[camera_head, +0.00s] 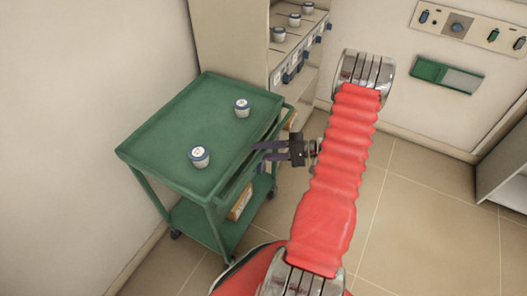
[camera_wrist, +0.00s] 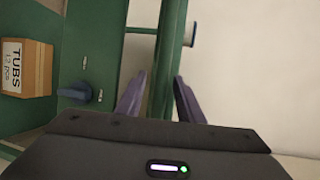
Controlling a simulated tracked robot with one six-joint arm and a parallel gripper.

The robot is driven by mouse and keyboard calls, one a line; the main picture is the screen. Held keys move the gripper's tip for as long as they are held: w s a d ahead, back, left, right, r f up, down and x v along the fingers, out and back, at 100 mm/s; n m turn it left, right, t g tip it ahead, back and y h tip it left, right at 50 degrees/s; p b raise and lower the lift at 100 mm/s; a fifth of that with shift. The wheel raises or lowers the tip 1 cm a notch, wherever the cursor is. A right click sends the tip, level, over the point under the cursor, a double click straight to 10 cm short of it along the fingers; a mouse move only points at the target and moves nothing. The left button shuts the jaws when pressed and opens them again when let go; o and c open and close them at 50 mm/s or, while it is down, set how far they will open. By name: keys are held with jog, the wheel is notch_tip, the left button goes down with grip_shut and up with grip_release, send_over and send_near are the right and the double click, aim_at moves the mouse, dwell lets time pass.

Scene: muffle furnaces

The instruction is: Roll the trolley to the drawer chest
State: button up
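The green trolley (camera_head: 185,130) stands at left in the head view, beside the wall, with a top tray, a lower shelf and castors. My gripper (camera_head: 262,150) is at its right side, its two dark fingers reaching over the side rail. In the wrist view my gripper (camera_wrist: 160,95) has its fingers apart, with a green rail (camera_wrist: 166,55) of the trolley between them. I see no clear contact. I cannot tell which furniture is the drawer chest; a pale unit (camera_head: 507,165) is cut off at the right edge.
A TUBS box (camera_wrist: 25,68) sits on the lower shelf. A beige unit (camera_head: 228,45) stands behind the trolley. Tiled floor (camera_head: 420,225) is clear at right.

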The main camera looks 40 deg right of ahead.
jog(key=shift+c, duration=0.3)
grip_shut()
jog(key=shift+a+f, duration=0.1)
jog(key=shift+a, duration=0.05)
